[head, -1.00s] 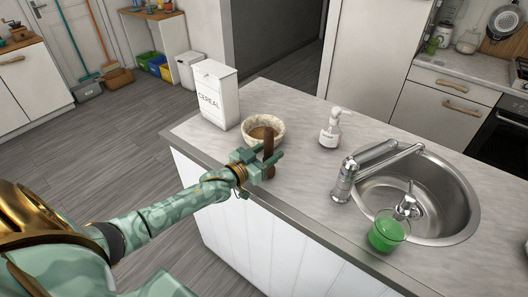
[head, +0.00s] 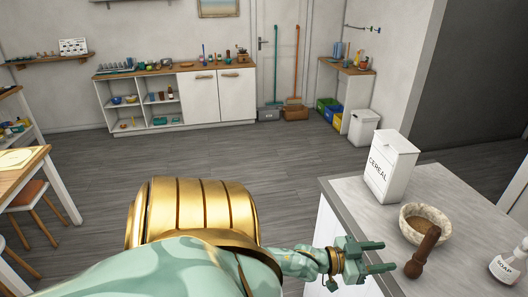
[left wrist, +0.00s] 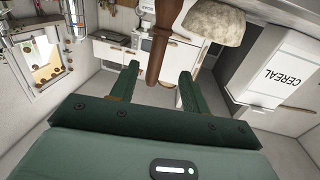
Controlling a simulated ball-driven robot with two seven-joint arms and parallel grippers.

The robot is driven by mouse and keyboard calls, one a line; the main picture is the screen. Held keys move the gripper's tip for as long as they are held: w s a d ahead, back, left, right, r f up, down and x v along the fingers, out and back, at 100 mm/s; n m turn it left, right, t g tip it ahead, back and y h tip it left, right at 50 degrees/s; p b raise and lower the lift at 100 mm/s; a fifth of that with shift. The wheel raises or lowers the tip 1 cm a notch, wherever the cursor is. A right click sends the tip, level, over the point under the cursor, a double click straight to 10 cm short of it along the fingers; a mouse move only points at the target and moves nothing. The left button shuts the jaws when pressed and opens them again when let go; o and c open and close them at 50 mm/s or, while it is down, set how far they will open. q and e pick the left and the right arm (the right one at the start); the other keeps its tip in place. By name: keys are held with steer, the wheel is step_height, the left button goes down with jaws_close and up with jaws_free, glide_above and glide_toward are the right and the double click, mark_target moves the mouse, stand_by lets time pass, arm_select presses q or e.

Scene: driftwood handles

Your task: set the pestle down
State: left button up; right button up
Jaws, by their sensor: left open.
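The brown pestle (head: 422,252) stands slightly tilted on the grey counter, its lower end on the counter top beside the stone mortar (head: 408,222). My left gripper (head: 388,256) is open and empty, with its fingertips just left of the pestle and a small gap between. In the left wrist view the pestle (left wrist: 166,38) shows beyond and between the two open fingers (left wrist: 158,80), and the pale mortar (left wrist: 213,24) is at the top. My right gripper is not in view.
A white cereal box (head: 388,168) stands behind the mortar. A soap bottle (head: 508,262) is at the right. The counter's left edge (head: 345,220) lies near my left arm. Grey floor is clear beyond, up to a white cabinet (head: 215,95).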

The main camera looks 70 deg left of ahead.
arm_select(q)
steer(key=s+f+g+y, duration=0.2)
steer(key=s+f+g, duration=0.3)
steer(key=f, duration=0.8)
steer(key=s+f+g+y, duration=0.25)
steer(key=s+f, duration=0.55)
steer(key=f, duration=0.6)
steer(key=s+d+f+g, duration=0.3)
steer(key=s+f, duration=0.1)
steer(key=s, duration=0.5)
steer(key=s+d+f+g, duration=0.3)
steer(key=s+d+f, duration=0.1)
steer(key=s, duration=0.5)
steer(key=s+d+f+m+g, duration=0.1)
steer(key=s+d+f+g, duration=0.2)
steer(key=s+f, duration=0.3)
steer(key=s, duration=0.3)
steer(key=shift+d+f, duration=0.25)
steer(key=shift+w+h, duration=0.1)
steer(key=shift+h, duration=0.15)
step_height(320, 180, down, 6)
steer(key=b, duration=0.5)
steer(key=shift+s+b, duration=0.35)
steer(key=shift+b, duration=0.05)
